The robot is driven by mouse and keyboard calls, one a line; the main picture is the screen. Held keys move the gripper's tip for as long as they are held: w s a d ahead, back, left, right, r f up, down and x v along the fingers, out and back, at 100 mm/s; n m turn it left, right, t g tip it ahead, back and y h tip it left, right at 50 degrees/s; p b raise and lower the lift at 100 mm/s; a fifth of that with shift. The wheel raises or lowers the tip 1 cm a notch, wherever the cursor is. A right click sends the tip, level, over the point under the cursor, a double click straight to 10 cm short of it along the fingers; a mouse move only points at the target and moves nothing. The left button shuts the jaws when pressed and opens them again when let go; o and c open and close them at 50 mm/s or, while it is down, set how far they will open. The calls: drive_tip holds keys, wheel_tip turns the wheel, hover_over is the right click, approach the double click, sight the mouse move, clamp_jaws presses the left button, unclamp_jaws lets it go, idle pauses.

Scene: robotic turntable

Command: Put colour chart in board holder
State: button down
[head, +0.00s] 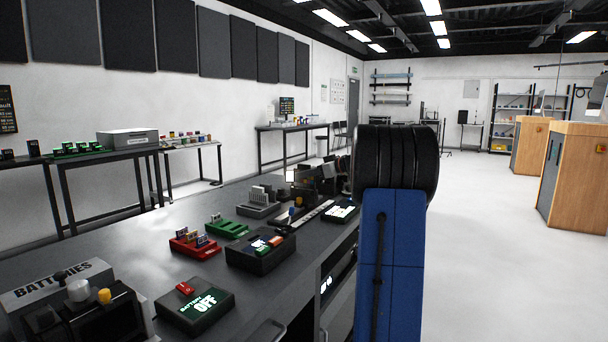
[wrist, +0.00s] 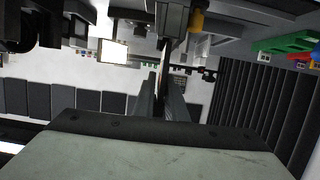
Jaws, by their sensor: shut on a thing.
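In the wrist view, my gripper (wrist: 163,98) is shut on a thin flat thing (wrist: 161,72) seen edge-on. Its face is hidden, so I cannot tell for sure that it is the colour chart. In the head view the fingertips cannot be made out behind my arm. A grey slotted holder (head: 257,211) with pale upright pieces stands on the dark bench. A red holder (head: 195,247) with small cards and a green holder (head: 227,230) stand nearer. I cannot tell which one is the board holder.
The dark bench (head: 150,246) also bears a grey BATTERIES box (head: 58,283), a black box with an OFF display (head: 196,305), and a black box with coloured parts (head: 260,252). The bench's left middle is clear. Open floor (head: 500,262) lies to the right.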

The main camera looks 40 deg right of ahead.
sight(304, 182)
drive_tip(key=shift+f, duration=1.5)
drive_tip(key=c, duration=1.7)
unclamp_jaws()
drive_tip(key=v, duration=1.7)
drive_tip(key=shift+s+r, duration=0.1)
drive_tip(key=shift+s, duration=0.05)
